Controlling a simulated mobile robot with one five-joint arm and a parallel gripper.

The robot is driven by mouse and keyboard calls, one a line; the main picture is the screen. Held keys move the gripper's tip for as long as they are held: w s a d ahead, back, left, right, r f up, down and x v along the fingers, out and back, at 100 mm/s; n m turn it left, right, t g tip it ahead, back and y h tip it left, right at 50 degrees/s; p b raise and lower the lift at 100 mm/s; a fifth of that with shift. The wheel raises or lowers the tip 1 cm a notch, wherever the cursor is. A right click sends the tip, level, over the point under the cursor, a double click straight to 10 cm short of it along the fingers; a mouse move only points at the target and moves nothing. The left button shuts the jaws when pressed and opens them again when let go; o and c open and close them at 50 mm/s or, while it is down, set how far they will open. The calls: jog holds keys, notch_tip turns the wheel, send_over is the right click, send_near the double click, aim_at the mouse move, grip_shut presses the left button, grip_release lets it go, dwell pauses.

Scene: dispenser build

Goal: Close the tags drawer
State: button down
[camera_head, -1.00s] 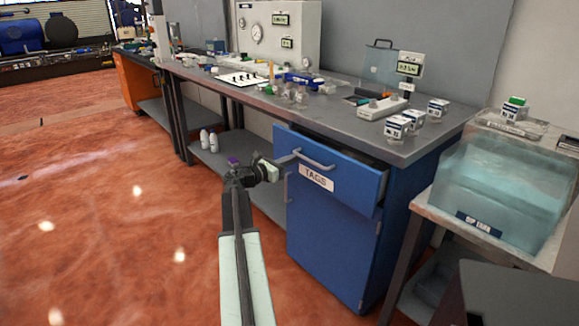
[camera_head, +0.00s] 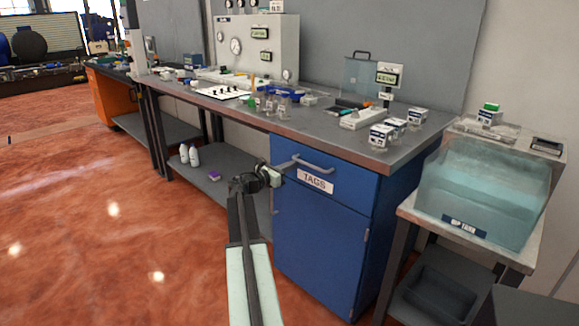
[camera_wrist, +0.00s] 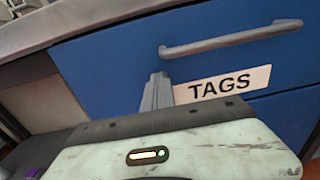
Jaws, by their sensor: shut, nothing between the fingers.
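The blue tags drawer (camera_head: 345,182) is at the top of the blue cabinet under the workbench, and its front looks flush with the cabinet. Its grey bar handle (camera_head: 313,163) and white TAGS label (camera_head: 315,181) face me. My gripper (camera_head: 294,160) is shut and empty, with its tips at the drawer front by the left end of the handle. In the wrist view the shut fingers (camera_wrist: 158,80) point at the blue front (camera_wrist: 120,65), left of the label (camera_wrist: 222,84) and just below the handle's left end (camera_wrist: 172,50). I cannot tell whether they touch it.
The blue cabinet door (camera_head: 315,235) is below the drawer. A dip tank (camera_head: 485,195) stands on a stand at the right. Small boxes and instruments crowd the grey benchtop (camera_head: 350,150). White bottles (camera_head: 190,155) are on the lower shelf. Open floor lies left.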

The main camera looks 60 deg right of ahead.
jog(key=v, duration=1.4)
jog(key=shift+s, duration=0.15)
